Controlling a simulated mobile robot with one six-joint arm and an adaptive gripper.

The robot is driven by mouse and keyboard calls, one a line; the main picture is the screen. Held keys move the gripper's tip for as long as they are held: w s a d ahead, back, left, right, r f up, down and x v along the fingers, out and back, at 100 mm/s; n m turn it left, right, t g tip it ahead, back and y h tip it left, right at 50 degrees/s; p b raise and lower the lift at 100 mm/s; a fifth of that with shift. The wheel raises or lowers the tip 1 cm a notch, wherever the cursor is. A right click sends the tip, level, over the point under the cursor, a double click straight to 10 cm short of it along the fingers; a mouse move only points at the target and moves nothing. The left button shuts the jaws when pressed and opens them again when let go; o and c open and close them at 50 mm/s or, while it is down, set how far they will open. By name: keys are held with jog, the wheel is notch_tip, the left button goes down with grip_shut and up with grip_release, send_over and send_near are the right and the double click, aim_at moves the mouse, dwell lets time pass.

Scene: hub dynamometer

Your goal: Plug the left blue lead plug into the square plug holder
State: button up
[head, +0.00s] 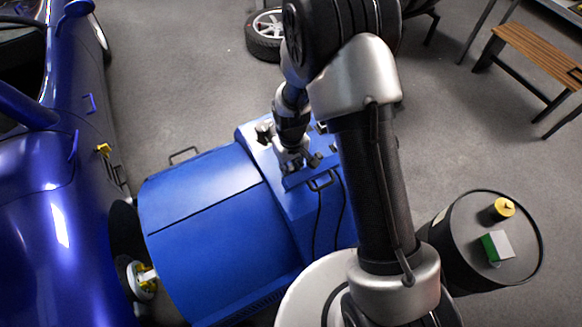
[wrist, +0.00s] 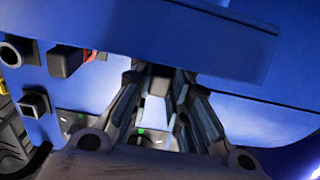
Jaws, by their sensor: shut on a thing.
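My gripper (wrist: 158,92) is shut on a small grey block with a dark end (wrist: 157,84), which appears to be the left blue lead plug; the fingers hide most of it, and its colour is unclear. In the head view my gripper (head: 291,162) is low over the top of the blue dynamometer (head: 205,205), near its sloping panel. A dark square socket-like piece (wrist: 35,104), which looks like the square plug holder, is left of my gripper in the wrist view, apart from the held piece.
A round-holed piece (wrist: 12,52) and a dark block (wrist: 66,61) are near the square one. Black leads (head: 319,216) hang from the panel by a handle (head: 321,182). A blue car (head: 40,215) stands left; a drum (head: 462,240) stands right.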

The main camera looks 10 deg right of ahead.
grip_shut()
jog(key=shift+r, duration=0.1)
jog(key=shift+r+p, duration=1.45)
jog(key=shift+r, duration=0.55)
jog(key=shift+a, duration=0.15)
